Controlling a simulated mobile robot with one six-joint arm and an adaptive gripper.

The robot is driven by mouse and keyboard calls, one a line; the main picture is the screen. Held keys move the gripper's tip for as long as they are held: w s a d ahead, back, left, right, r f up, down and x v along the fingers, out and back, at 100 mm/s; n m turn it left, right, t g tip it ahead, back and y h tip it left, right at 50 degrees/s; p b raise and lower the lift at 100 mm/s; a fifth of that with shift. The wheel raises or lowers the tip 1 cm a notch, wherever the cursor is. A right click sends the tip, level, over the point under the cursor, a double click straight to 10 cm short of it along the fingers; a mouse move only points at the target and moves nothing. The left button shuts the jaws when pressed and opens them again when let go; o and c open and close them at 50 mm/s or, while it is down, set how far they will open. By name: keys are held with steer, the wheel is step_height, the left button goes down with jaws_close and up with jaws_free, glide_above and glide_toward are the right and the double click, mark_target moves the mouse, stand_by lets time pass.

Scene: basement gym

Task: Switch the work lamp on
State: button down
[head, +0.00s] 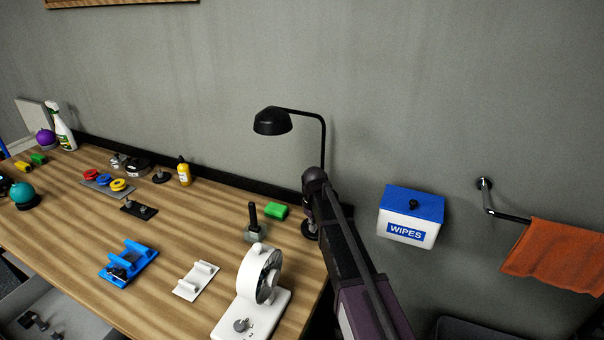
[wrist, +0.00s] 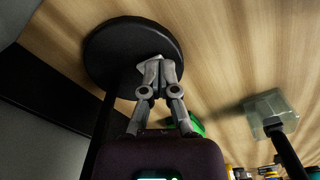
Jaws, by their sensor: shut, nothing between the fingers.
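The black work lamp (head: 272,122) stands at the back right of the workbench, its shade on a bent pole. No glow shows from the shade. In the wrist view its round black base (wrist: 105,45) fills the upper left, with the dark pole running down from it. My gripper (wrist: 158,62) is shut and empty, its fingertips over the base's near right edge. I cannot tell whether they touch it. The fingertips cover part of the base, and no switch can be made out. In the head view my arm hides part of the pole and base.
A green block (head: 276,211) and a glass holder with a black handle (head: 254,234) stand left of the lamp base. A white fan-like device (head: 260,275) is nearer the front. A wipes box (head: 408,218) and towel rail (head: 505,215) are on the wall right.

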steer(key=shift+f, duration=0.2)
steer(key=shift+r, duration=0.15)
steer(key=shift+r+p, duration=3.35)
steer(key=shift+r, duration=0.05)
steer(key=s+d+m, duration=0.3)
steer(key=s+d, duration=0.4)
steer(key=s, duration=0.4)
steer(key=s+d+m, duration=0.4)
steer(key=s+d, duration=0.4)
steer(key=s, duration=0.2)
steer(key=shift+s+d+m, duration=0.15)
steer(key=shift+s+m, duration=0.15)
steer(key=shift+s, duration=0.1)
